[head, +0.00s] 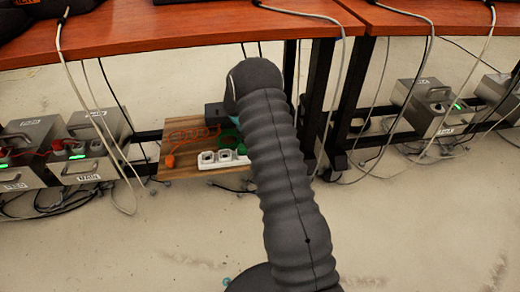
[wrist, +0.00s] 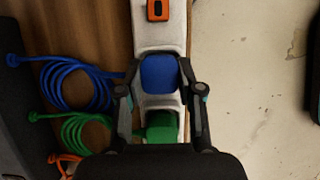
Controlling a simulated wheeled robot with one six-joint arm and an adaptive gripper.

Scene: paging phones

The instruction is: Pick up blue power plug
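The blue power plug (wrist: 159,73) sits in a socket of the white power strip (wrist: 160,32) in the wrist view. My gripper (wrist: 160,75) has one finger on each side of the plug, with the fingertips very close to its sides. Whether they press on it I cannot tell. A coiled blue cable (wrist: 78,86) lies left of the strip. In the head view the strip (head: 215,160) shows on a wooden board, while my arm hides the gripper and the blue plug.
Table legs and hanging cables (head: 340,90) stand near my arm. Pale floor right of the strip is clear.

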